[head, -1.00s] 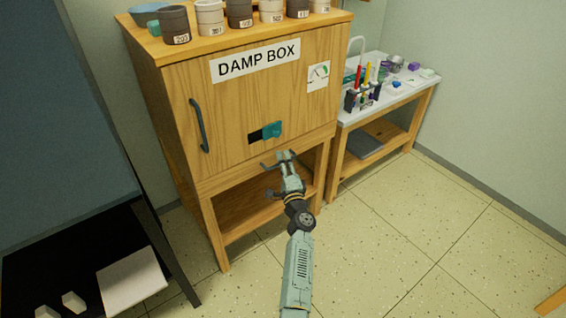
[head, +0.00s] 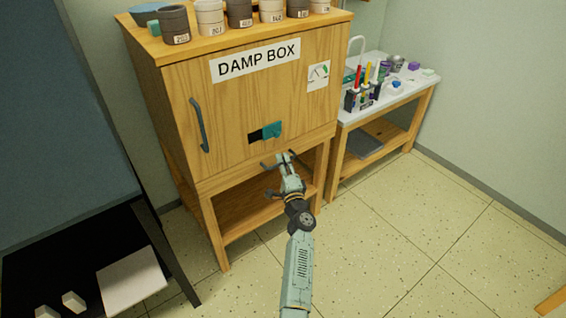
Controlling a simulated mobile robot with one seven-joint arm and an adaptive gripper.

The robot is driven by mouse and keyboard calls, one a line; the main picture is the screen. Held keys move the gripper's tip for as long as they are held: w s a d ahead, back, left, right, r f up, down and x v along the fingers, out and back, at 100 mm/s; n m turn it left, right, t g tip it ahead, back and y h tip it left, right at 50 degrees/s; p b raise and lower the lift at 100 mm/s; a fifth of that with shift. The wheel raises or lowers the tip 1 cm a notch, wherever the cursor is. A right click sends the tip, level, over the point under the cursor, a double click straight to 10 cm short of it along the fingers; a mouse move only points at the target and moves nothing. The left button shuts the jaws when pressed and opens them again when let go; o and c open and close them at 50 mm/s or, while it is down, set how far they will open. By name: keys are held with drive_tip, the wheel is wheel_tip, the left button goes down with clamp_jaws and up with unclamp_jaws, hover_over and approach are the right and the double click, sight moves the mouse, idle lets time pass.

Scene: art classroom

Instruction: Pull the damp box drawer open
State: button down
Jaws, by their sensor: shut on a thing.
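The damp box (head: 235,110) is a wooden cabinet with a "DAMP BOX" label (head: 255,60). Its front has a dark grey vertical handle (head: 199,125) at the left and a teal latch (head: 270,130) beside a dark slot. A narrow wooden strip (head: 225,181) runs along the lower front, above an open shelf. My gripper (head: 279,162) is at this lower front, below the latch, and is shut on a part of it. My gripper hides the held part, so its shape cannot be told. No gap shows along the drawer front.
Several labelled pots (head: 240,14) stand on the cabinet top. A side table (head: 425,84) with pens and small items stands at the right. A black stand (head: 165,255) is at the left.

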idle(0.3)
drive_tip(key=s+d, duration=0.7)
drive_tip(key=s, duration=0.3)
drive_tip(key=s+d+b, duration=0.1)
drive_tip(key=s+d, duration=0.6)
drive_tip(key=s, duration=0.2)
drive_tip(key=shift+s, duration=0.35)
drive_tip(key=shift+d, duration=0.1)
drive_tip(key=c, duration=1.7)
unclamp_jaws()
drive_tip(key=v, duration=0.7)
drive_tip(key=shift+s+d, duration=0.1)
drive_tip(key=shift+s, duration=0.15)
drive_tip(key=shift+f, duration=0.1)
